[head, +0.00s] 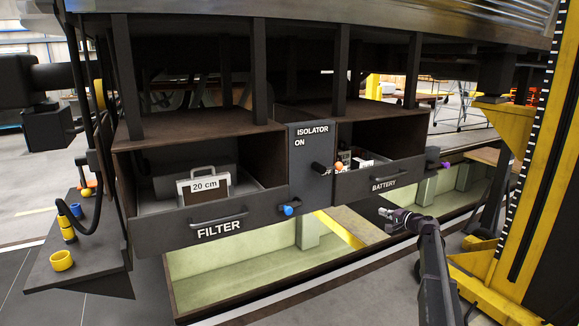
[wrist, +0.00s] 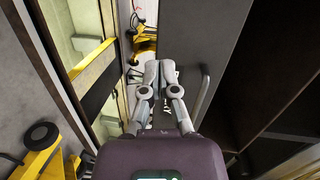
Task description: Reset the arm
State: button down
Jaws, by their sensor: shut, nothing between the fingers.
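My gripper (head: 386,213) is at the end of my raised arm, below and in front of the drawer marked BATTERY (head: 384,178) in the head view. In the wrist view my gripper (wrist: 158,70) has its grey fingers together and holds nothing. The dark drawer front and its handle (wrist: 203,97) lie beyond and to the right of the fingers there. I cannot tell whether the fingers touch the drawer front, but in the head view they appear apart from it.
A yellow lifting column (head: 535,150) stands at right. A pit (head: 240,265) lies below.

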jog(key=s+a+f+n+g+h, duration=0.1)
jog(key=s+a+f+n+g, duration=0.3)
jog(key=s+a, duration=0.55)
jog(key=s+a+f+n+g+h, duration=0.1)
jog(key=s+a+f+n+g, duration=0.1)
jog(key=s+a+f+g, duration=0.5)
jog(key=s+a+f+n+h, duration=0.1)
jog(key=s+h, duration=0.1)
jog(key=s, duration=0.7)
jog(key=s+a+f+n+g+h, duration=0.1)
jog(key=s+f+h, duration=0.1)
jog(key=s, duration=0.7)
jog(key=s+a+f+n+g+h, duration=0.1)
jog(key=s+a+n+h, duration=0.1)
jog(key=s, duration=0.8)
jog(key=shift+f+h, duration=0.35)
jog(key=shift+h, duration=0.15)
